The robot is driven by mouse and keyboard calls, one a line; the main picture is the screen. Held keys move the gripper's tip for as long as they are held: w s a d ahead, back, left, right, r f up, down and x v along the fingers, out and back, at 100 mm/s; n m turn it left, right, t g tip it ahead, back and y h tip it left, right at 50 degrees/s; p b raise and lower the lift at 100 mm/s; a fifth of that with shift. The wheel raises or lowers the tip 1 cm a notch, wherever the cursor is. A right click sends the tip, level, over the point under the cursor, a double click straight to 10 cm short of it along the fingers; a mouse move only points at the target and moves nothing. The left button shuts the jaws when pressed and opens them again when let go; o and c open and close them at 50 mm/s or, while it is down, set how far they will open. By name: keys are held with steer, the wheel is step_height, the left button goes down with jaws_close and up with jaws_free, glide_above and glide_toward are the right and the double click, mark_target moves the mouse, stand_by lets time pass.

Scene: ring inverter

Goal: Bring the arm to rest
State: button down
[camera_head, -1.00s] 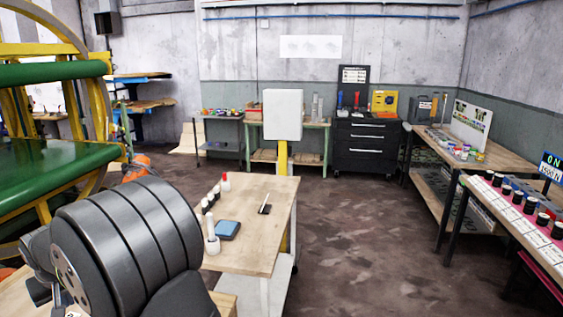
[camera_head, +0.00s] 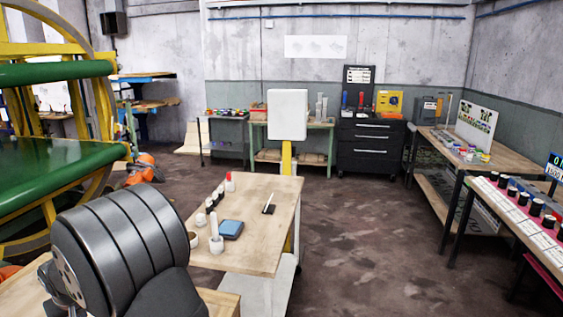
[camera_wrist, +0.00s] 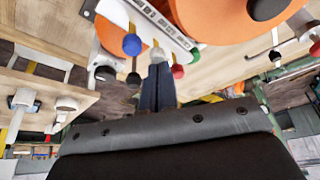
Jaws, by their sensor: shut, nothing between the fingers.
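My arm, a dark grey ribbed link (camera_head: 120,245), fills the lower left of the head view. My gripper is hidden from the head view. In the wrist view my gripper (camera_wrist: 158,72) shows at the centre, its narrow dark fingers together with nothing between them. Beyond it in the wrist view are orange round surfaces (camera_wrist: 220,25), a white marked strip (camera_wrist: 160,22) and small blue, red and black knobs, seen at a steep tilt. I cannot tell how far they are from the fingers.
A wooden table (camera_head: 255,255) with a blue box (camera_head: 231,229) and small bottles stands right of my arm. A green roller machine (camera_head: 60,175) is at left. A bench with black-capped jars (camera_head: 520,205) is at right. Brown floor (camera_head: 370,240) between is clear.

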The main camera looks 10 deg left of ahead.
steer(key=d+r+n+g, duration=0.1)
steer(key=d+r, duration=0.3)
steer(key=r, duration=0.6)
steer(key=d+r+n+g, duration=0.1)
steer(key=d+r+n, duration=0.3)
steer(key=r, duration=0.6)
steer(key=shift+w+d+r, duration=0.2)
steer(key=shift+w+d, duration=0.05)
steer(key=shift+d, duration=0.15)
steer(key=c, duration=2.1)
jaws_free()
